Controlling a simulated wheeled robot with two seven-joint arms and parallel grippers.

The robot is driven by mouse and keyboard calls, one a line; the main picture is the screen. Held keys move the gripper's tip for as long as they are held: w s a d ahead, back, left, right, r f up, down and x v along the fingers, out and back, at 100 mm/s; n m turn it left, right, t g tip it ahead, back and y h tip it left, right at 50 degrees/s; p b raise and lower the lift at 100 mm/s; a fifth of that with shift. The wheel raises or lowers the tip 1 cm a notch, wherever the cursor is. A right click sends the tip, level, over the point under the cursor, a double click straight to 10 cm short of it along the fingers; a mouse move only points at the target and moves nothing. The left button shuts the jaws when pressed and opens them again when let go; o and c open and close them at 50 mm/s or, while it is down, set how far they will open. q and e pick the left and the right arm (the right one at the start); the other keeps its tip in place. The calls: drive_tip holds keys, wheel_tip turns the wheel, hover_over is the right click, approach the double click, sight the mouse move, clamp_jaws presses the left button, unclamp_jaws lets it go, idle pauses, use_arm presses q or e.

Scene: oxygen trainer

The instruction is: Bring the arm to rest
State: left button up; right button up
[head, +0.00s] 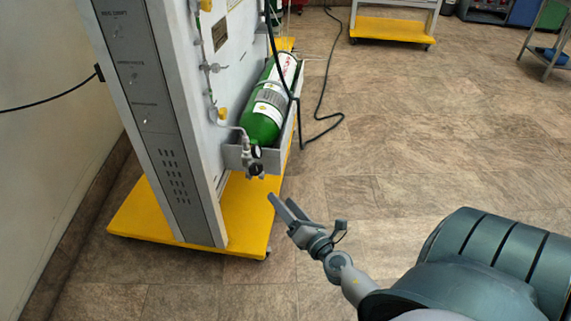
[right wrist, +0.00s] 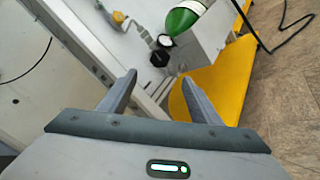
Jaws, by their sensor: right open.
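My right gripper (head: 283,207) is open and empty, in front of the oxygen trainer (head: 165,120) and a little right of its yellow base (head: 255,205) in the head view. In the right wrist view its two fingers (right wrist: 160,95) are spread apart with nothing between them. A green oxygen cylinder (head: 265,112) lies tilted in a grey tray on the trainer's side, with a regulator and black knob (head: 255,160) at its lower end. The cylinder also shows in the right wrist view (right wrist: 186,17), beyond the fingertips. My left gripper is not in view.
A black cable (head: 323,90) runs along the floor behind the cylinder. Another yellow-based stand (head: 392,28) and a metal table (head: 547,50) are at the back. The tiled floor (head: 420,130) to the right of the trainer is clear. A wall (head: 45,110) is at the left.

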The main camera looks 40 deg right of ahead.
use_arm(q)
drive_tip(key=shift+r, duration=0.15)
use_arm(e)
drive_tip(key=shift+s, duration=0.1)
idle(0.4)
